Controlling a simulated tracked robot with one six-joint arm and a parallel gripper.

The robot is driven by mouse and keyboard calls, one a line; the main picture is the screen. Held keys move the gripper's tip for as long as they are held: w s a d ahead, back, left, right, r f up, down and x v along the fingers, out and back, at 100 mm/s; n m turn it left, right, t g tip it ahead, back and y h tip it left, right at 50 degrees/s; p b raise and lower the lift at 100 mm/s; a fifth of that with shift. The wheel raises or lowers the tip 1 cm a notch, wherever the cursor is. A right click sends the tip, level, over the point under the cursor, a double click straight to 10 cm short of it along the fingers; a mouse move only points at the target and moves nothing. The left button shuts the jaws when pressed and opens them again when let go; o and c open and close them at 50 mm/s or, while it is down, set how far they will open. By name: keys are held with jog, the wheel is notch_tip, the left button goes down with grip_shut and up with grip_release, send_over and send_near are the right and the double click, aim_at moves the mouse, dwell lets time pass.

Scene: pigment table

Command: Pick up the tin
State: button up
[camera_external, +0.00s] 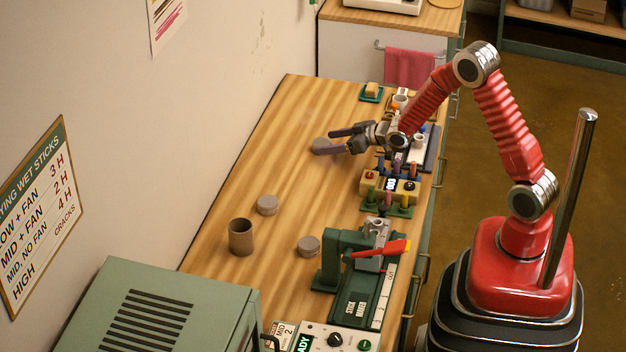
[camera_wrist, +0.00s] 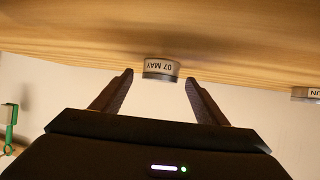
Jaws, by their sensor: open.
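A round grey tin (camera_external: 321,144) lies on the wooden table by the tips of my gripper (camera_external: 334,141). The tin (camera_wrist: 161,69) also shows in the wrist view, where its pale label reads "07 MAY" upside down. There it appears between and just beyond the two fingertips of my gripper (camera_wrist: 159,79). The fingers are spread with nothing held, and a gap shows on each side of the tin. In the external view the fingers partly overlap the tin.
Two similar tins stand nearer the camera, one (camera_external: 267,205) by a brown cup (camera_external: 241,238) and one (camera_external: 308,246) by a green press (camera_external: 345,270). Coloured devices (camera_external: 388,186) line the table's right edge. The table's far left stretch (camera_external: 290,110) is clear.

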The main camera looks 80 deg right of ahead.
aim_at(325, 143)
jog(key=shift+x, duration=1.7)
jog(key=shift+c, duration=0.3)
jog(key=c, duration=1.1)
